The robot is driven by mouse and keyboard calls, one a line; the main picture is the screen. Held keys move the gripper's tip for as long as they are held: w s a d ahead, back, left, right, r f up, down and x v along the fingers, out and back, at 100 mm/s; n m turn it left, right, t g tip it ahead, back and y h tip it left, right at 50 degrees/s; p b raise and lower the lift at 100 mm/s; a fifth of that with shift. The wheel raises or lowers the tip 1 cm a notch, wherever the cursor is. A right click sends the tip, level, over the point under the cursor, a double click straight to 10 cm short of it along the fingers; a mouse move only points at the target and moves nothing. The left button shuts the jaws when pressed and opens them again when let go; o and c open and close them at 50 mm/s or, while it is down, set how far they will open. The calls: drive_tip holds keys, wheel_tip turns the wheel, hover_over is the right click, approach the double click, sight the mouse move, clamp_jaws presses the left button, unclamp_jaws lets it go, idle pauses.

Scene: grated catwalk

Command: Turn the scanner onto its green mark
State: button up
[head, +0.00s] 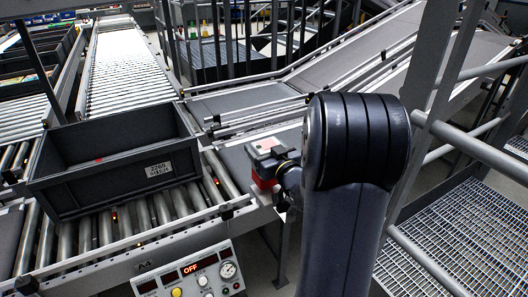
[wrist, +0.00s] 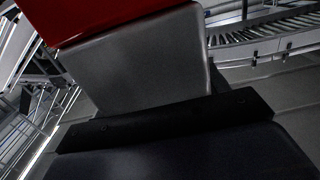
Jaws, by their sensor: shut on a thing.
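The scanner appears to be a small red and grey thing (head: 263,181) at the right edge of the conveyor, just left of my arm in the head view. My gripper (head: 283,178) is right against it and shut on it; my arm hides much of the gripper and part of the scanner. In the wrist view a red surface (wrist: 80,14) fills the top left, very close. A grey block lies below it, above the dark gripper body; I cannot tell whether it is a finger or scanner housing. No green mark is visible in either view.
A dark grey crate (head: 115,190) with a white label stands on the rollers at left. A control panel (head: 190,281) reading OFF is in front below. An inclined belt (head: 355,55) rises at the back right. Railings (head: 475,148) and grating (head: 465,240) lie to the right.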

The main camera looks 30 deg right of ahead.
drive_tip(key=o, duration=1)
drive_tip(key=s+b, duration=0.1)
drive_tip(key=s, duration=0.9)
drive_tip(key=shift+s+d, duration=0.15)
drive_tip(key=shift+s, duration=0.25)
drive_tip(key=w+p, duration=0.1)
drive_tip(key=w, duration=1)
drive_tip(key=shift+r+p, duration=0.1)
drive_tip(key=shift+p, duration=0.25)
drive_tip(key=shift+n+y+p, duration=0.3)
drive_tip(key=shift+y+p, duration=0.1)
drive_tip(key=shift+y, duration=0.1)
drive_tip(key=shift+a+y, duration=0.25)
drive_tip(key=shift+y, duration=0.05)
